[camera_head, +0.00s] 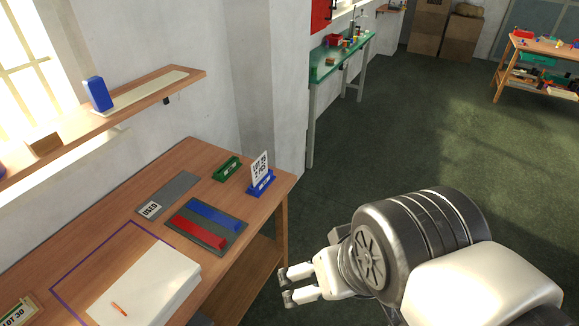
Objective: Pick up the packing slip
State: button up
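A white printed card (260,167), which appears to be the packing slip, stands upright in a blue holder (262,187) near the right end of the wooden table. Its print seems to read "LOT 29" with a smaller line below. My gripper (285,286) is open and empty, in front of the table's right side and apart from the card. Nothing covers the card.
A green holder (227,168) stands left of the blue one. The table (110,232) also bears a grey tray (209,252) with red and blue bars, a plate marked "USED" (150,209), a white block (150,285) and a "LOT 30" sign (18,312). A shelf (140,102) overhangs the back.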

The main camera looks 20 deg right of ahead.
aim_at(259, 168)
jog(key=i+l+u, duration=0.3)
jog(key=i, duration=0.2)
jog(key=i+l+u, duration=0.25)
jog(key=i, duration=0.25)
jog(key=i+l+u, duration=0.3)
jog(key=i, duration=0.15)
